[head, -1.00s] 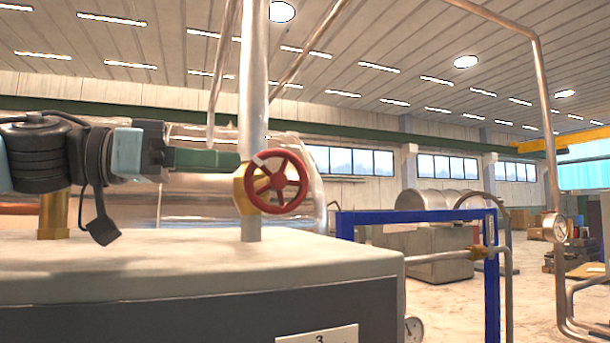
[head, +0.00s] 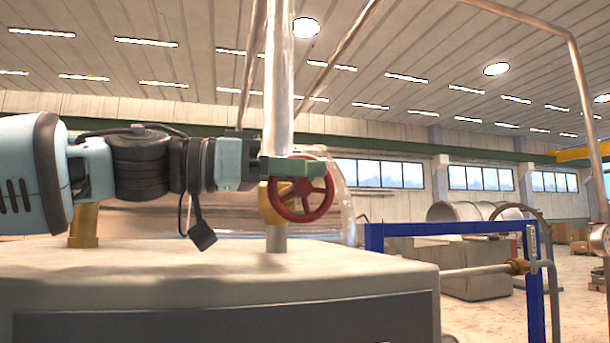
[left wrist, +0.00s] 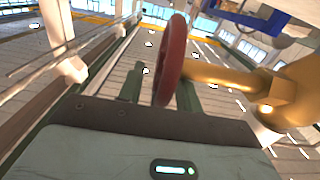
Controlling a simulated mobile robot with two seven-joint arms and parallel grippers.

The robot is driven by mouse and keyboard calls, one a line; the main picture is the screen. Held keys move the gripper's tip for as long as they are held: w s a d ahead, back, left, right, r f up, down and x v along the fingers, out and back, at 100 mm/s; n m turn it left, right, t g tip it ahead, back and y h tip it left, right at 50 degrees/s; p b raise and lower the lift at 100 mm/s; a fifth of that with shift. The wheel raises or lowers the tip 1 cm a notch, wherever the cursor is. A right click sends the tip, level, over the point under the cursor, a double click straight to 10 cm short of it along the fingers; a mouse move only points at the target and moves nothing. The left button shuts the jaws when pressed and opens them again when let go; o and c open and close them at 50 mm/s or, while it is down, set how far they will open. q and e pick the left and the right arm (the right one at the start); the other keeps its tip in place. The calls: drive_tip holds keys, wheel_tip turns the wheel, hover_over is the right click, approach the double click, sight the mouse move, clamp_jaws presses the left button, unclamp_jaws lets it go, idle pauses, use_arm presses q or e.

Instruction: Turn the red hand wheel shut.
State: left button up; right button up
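The red hand wheel (head: 303,188) sits on a brass valve body (head: 268,203) on a vertical silver pipe, above a grey block. It also shows nearly edge-on in the left wrist view (left wrist: 172,60). My left gripper (head: 312,167) reaches in from the left, its green fingers across the upper part of the wheel. In the left wrist view my fingers (left wrist: 160,85) stand apart with the wheel's rim between them. A gap shows between the rim and the left finger. The fingers cover part of the upper rim in the head view. My right gripper is out of view.
The grey block (head: 225,270) with a pale top lies below the arm and wheel. A brass fitting (head: 84,224) stands on its left. A blue frame (head: 535,290) and pipes stand to the right. The vertical pipe (head: 278,90) rises behind the wheel.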

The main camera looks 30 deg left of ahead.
use_arm(q)
drive_tip(key=shift+w+d, duration=0.15)
drive_tip(key=shift+w, duration=0.1)
clamp_jaws()
